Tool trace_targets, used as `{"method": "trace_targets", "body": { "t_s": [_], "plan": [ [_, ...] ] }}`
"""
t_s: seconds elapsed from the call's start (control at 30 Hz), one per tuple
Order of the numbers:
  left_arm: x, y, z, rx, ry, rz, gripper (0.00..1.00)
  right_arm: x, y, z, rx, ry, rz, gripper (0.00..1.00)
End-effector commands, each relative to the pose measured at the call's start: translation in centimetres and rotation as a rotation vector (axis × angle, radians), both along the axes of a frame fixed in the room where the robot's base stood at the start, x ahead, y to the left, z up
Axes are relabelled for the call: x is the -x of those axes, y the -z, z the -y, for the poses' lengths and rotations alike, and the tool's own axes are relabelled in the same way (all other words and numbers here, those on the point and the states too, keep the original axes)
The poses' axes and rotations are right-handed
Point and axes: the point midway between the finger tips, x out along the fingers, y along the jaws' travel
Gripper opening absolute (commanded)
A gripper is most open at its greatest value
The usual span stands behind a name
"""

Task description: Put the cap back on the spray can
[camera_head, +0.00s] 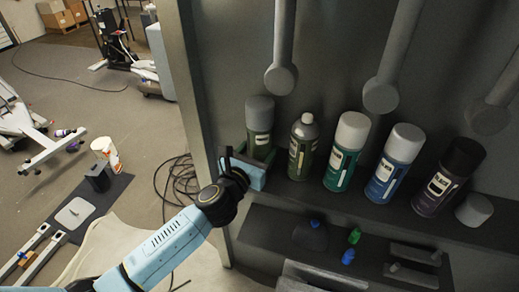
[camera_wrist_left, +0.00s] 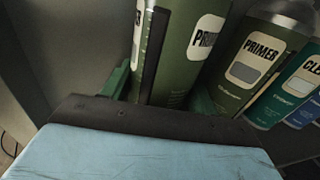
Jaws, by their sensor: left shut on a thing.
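Several spray cans stand upright in a row on the grey shelf (camera_head: 340,202). The second from the left, an olive-green can (camera_head: 302,150), shows a bare silver top without a cap. A loose grey cap (camera_head: 473,209) lies on the shelf at the far right, beside the dark purple can (camera_head: 447,178). My left gripper (camera_head: 262,153) is at the leftmost green can (camera_head: 259,128), which wears a grey cap. In the left wrist view its fingers are shut around this can's lower body (camera_wrist_left: 178,45); the uncapped can (camera_wrist_left: 262,60) stands just right of it. My right gripper is not in view.
A green can (camera_head: 346,152) and a blue can (camera_head: 395,164) with pale caps stand between. Grey rods with round ends (camera_head: 281,78) hang above the cans. A lower ledge holds small blue and green items (camera_head: 354,236). The cabinet's side panel (camera_head: 187,80) is close left of my gripper.

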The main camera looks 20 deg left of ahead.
Motion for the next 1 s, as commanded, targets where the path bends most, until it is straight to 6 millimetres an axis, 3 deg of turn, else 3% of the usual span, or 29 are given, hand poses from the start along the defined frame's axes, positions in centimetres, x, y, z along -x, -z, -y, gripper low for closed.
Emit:
{"method": "trace_targets", "body": {
  "t_s": [0.03, 0.2, 0.57, 1.0],
  "plan": [
    [0.0, 0.2, 0.0, 0.001, 0.000, -0.001, 0.60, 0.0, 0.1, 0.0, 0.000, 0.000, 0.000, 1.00],
    [0.0, 0.1, 0.0, 0.001, 0.000, -0.001, 0.81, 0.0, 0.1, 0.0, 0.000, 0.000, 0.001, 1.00],
    [0.4, -0.1, -0.1, 0.000, 0.000, -0.001, 0.81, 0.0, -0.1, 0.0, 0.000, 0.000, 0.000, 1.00],
    [8.6, 0.1, -1.7, 0.000, 0.001, -0.003, 0.81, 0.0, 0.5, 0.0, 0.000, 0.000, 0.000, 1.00]
  ]
}}
